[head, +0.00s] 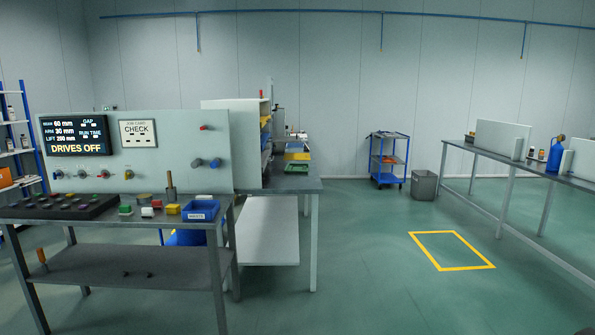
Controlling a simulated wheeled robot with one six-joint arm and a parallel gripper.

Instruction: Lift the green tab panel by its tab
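I cannot make out a panel with a green tab for certain. A small green block (125,209) sits on the front left bench, in front of the upright grey panel board (190,165); it is too small to tell whether it has a tab. A white, a red and a yellow block (173,209) stand in a row to its right. My gripper is not in view.
The front left bench (150,224) holds a dark tray of knobs (60,207) and a blue bin (201,210). Another bench (290,184) stands behind it. A blue cart (389,160), grey bin (424,185) and right bench (500,158) stand farther off. The middle floor is clear.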

